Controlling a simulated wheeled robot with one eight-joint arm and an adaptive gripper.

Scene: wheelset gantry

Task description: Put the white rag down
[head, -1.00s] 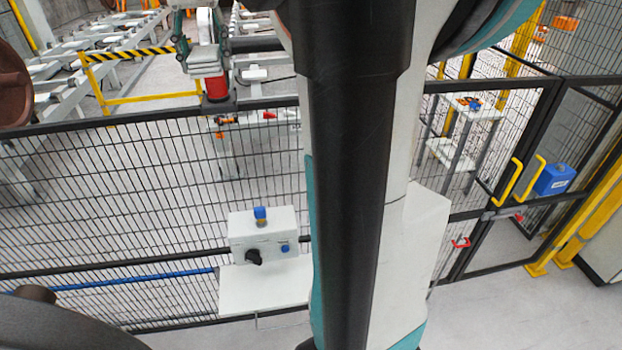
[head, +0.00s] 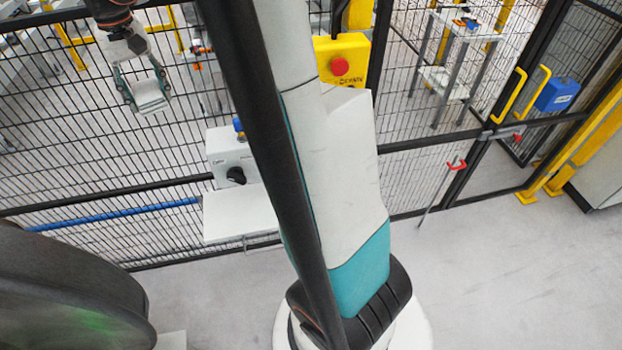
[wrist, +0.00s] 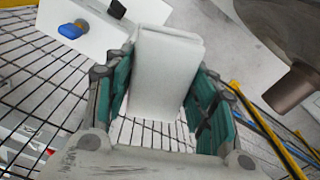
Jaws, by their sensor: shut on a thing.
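The white rag (wrist: 165,80) is a folded, block-like piece held between the teal finger pads of my gripper (wrist: 158,92) in the wrist view. In the head view, my gripper (head: 147,98) is at the upper left, pointing down, with the rag (head: 149,92) between its fingers. The rag appears in front of the mesh fence, with nothing seen touching it but the fingers. The gripper is left of and higher in the picture than the white shelf (head: 238,216) under the grey control box (head: 229,158).
A mesh fence (head: 60,130) runs behind the gripper, with a blue bar (head: 120,215) along it. A yellow emergency-stop box (head: 341,60) hangs on the fence. A large dark round part (head: 70,280) fills the lower left. Floor at right (head: 500,270) is clear.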

